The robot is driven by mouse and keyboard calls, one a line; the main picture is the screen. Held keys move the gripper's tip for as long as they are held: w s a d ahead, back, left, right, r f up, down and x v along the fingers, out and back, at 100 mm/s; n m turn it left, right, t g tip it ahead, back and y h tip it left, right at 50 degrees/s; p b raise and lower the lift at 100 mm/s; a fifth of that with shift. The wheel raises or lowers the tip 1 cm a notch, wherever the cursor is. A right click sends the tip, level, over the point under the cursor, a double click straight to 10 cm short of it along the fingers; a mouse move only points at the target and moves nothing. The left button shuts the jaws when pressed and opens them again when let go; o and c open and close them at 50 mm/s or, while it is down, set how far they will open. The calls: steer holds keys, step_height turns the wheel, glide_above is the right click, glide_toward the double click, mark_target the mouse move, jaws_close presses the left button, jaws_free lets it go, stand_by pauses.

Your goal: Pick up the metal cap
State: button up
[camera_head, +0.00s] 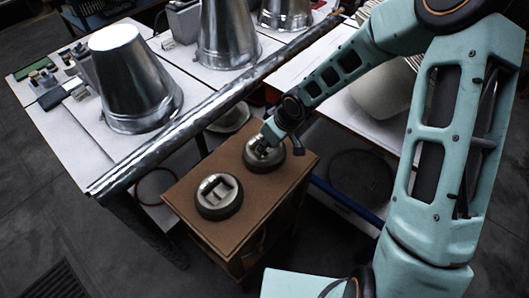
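Two round metal caps with dark rims and silvery recessed centres sit on a brown wooden stand. The nearer cap (219,197) is in full view. The farther cap (270,164) is partly hidden by my gripper (261,152). My arm reaches in from the right, and my gripper is down at the farther cap, over its centre. The fingers are small and dark against the cap. I cannot tell whether they touch it or are closed on it.
The brown stand (200,224) has a bare top around the caps. A metal rail (215,105) edges the white table behind it. Large metal buckets (130,80) stand on that table. Another table lies to the right, behind my arm. Dark floor (70,240) is at the lower left.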

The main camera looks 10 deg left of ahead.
steer(key=shift+f, duration=0.15)
jaws_close()
steer(key=shift+w+a, duration=0.1)
steer(key=shift+w, duration=0.05)
stand_by(0.4)
